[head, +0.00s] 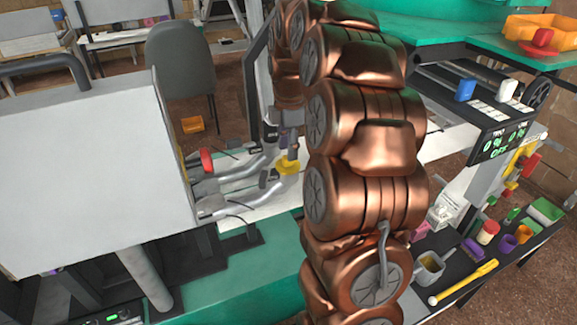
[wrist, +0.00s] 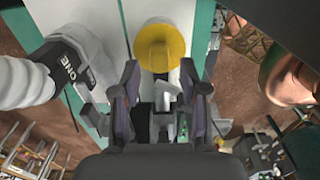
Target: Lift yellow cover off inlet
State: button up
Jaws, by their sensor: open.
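The yellow cover (wrist: 160,47) is a round cap, seen in the wrist view just beyond my fingertips. It stands over a white surface. My gripper (wrist: 160,76) is open, with one dark finger on each side and the cover ahead of the gap between them. I cannot tell whether a finger touches the cover. In the head view the yellow cover (head: 288,166) is small, just left of my copper-coloured arm and right below my gripper (head: 289,146). The inlet under the cover is hidden.
Metal pipes (head: 235,183) and a red cap (head: 207,160) lie left of the cover, beside a large white panel (head: 90,180). In the wrist view a white ribbed hose (wrist: 28,82) is close on the left. A tool tray (head: 470,272) stands at the right.

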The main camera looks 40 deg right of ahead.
jog(key=shift+f+b, duration=0.55)
jog(key=shift+f, duration=0.75)
jog(key=shift+c, duration=0.2)
grip_shut()
jog(key=shift+r, duration=0.15)
jog(key=shift+r+p, duration=0.8)
jog(key=shift+r, duration=2.05)
